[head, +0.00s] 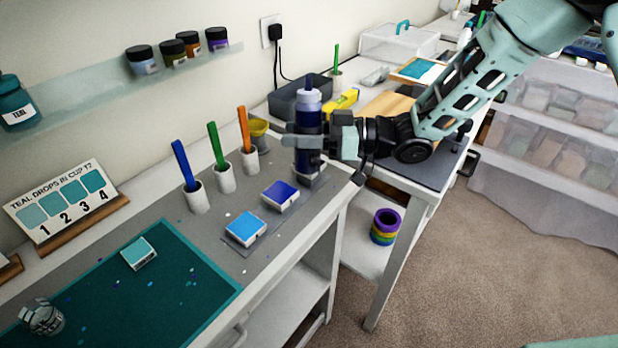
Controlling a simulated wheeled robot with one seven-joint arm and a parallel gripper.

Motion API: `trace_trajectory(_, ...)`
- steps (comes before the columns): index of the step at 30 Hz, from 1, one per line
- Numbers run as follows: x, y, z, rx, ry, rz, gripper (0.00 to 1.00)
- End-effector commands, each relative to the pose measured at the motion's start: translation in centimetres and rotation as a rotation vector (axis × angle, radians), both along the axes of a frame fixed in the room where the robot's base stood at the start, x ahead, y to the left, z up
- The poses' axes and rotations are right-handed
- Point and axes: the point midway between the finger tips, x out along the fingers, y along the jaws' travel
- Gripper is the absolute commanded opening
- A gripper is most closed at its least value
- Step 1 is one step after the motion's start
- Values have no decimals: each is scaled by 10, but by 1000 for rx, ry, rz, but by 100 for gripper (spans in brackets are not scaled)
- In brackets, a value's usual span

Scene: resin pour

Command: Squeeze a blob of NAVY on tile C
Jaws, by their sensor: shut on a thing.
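My gripper (303,152) is shut on a dark navy bottle (308,118). The bottle stands upright with its pale cap and dark tip uppermost, over the right end of the grey work surface. Whether its base touches anything is hard to tell. A tile with a dark blue top (280,194) lies just left of and in front of the bottle. A tile with a lighter blue top (245,228) lies in front of that one. A teal-topped tile (139,253) lies on the teal mat (190,296). No letters are readable, so I cannot tell which is tile C.
White holders with a blue stick (183,165), a green stick (215,145) and an orange stick (244,128) stand behind the tiles. A yellow cup (258,130), a dark bin (290,101), a clear cup (42,318) and a teal drops card (62,203) are nearby.

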Motion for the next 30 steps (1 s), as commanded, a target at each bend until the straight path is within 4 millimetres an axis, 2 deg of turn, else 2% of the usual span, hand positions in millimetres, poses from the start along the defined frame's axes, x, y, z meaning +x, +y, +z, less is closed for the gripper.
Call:
trace_trajectory(1, 4, 0, -7, -3, -53, 0, 30)
trace_trajectory(7, 14, -1, -5, -12, -185, 0, 30)
trace_trajectory(17, 14, -1, 0, -12, -187, 0, 30)
trace_trajectory(25, 14, -1, 18, -12, -187, 0, 30)
trace_trajectory(30, 14, -1, 17, -12, -186, 0, 30)
